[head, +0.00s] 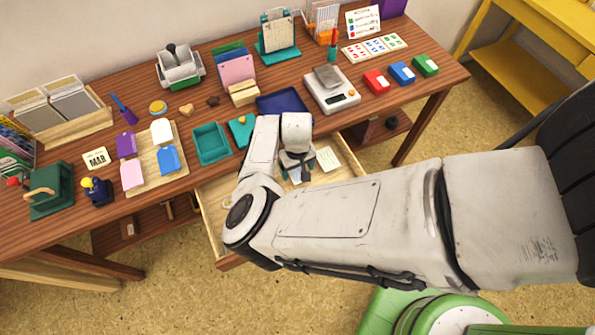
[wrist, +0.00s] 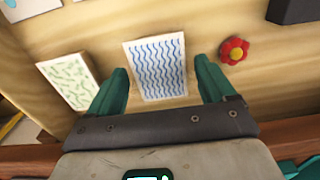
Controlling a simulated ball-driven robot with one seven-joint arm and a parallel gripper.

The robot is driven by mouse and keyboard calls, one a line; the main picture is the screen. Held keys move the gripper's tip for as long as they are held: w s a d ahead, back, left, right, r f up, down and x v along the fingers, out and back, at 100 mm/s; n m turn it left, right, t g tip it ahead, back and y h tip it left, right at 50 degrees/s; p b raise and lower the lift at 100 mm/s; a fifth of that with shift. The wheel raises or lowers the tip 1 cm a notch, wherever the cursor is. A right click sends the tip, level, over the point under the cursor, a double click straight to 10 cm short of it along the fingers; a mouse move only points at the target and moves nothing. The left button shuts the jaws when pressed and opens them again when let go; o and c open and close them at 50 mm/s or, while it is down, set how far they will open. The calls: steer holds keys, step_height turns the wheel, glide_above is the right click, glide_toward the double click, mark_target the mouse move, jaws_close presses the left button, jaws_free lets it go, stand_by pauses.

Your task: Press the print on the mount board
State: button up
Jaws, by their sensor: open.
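My gripper (head: 297,170) reaches down over the open wooden drawer (head: 343,172). Its teal fingers (wrist: 161,92) are spread apart with nothing held. A white print with blue wavy lines (wrist: 157,68) lies in the drawer, between and slightly beyond the fingertips in the wrist view. My gripper mostly hides it in the head view. On the table at left, a pale wooden board (head: 147,159) carries purple, white, pink and blue tag-shaped pieces; I cannot tell if it is the mount board.
A card with green marks (wrist: 68,82) lies left of the print, a red flower (wrist: 234,50) right of it. The tabletop holds a teal tray (head: 212,143), a dark blue tray (head: 283,101), a scale (head: 331,92) and a green press (head: 50,188). Floor shows before the table.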

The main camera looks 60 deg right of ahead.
mark_target(297, 171)
steer(key=c, duration=0.7)
steer(key=shift+r, duration=0.15)
step_height(297, 171, up, 7)
steer(key=p, duration=0.7)
steer(key=shift+p, duration=0.4)
steer(key=shift+w+a, duration=0.1)
